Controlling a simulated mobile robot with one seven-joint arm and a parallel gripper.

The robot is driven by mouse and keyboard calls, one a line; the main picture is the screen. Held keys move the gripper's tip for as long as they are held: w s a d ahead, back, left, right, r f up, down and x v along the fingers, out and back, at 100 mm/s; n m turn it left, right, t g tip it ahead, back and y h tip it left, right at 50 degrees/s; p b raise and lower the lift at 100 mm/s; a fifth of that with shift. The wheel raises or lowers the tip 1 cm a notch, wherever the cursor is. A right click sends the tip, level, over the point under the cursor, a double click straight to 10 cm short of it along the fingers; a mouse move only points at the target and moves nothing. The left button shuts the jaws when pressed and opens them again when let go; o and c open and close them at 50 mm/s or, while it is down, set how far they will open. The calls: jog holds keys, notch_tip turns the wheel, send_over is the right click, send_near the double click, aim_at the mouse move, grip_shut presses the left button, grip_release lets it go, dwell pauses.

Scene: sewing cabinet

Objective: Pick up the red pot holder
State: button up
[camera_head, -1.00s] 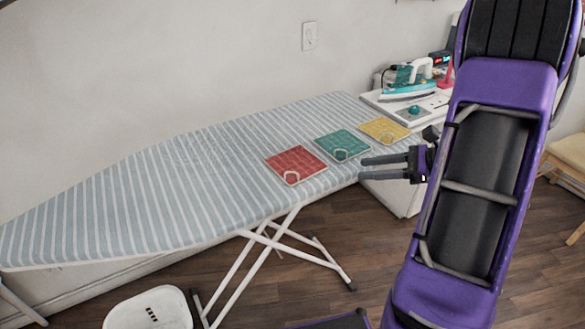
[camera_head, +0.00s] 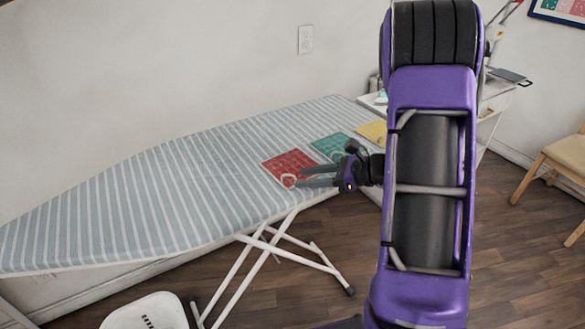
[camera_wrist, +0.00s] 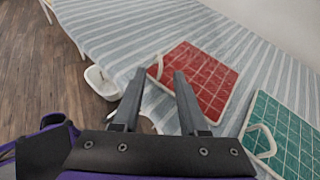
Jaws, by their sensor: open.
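The red pot holder (camera_head: 288,165) is a flat square with a pale grid, pale edging and a loop at its near corner. It lies on the striped ironing board (camera_head: 130,195) near the front edge. It also shows in the wrist view (camera_wrist: 200,78), just beyond my fingertips. My gripper (camera_head: 302,176) is open and empty, its two fingers pointing left at the loop corner. In the wrist view my fingers (camera_wrist: 160,75) are apart, with the loop between or just past the tips. I cannot tell the height of the fingers above the board.
A green pot holder (camera_head: 335,146) lies just right of the red one, and a yellow one (camera_head: 372,131) beyond it, partly behind my arm. A wooden chair (camera_head: 560,165) is at the right. The board's left part is clear.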

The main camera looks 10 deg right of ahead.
jog(key=shift+x, duration=1.2)
grip_shut()
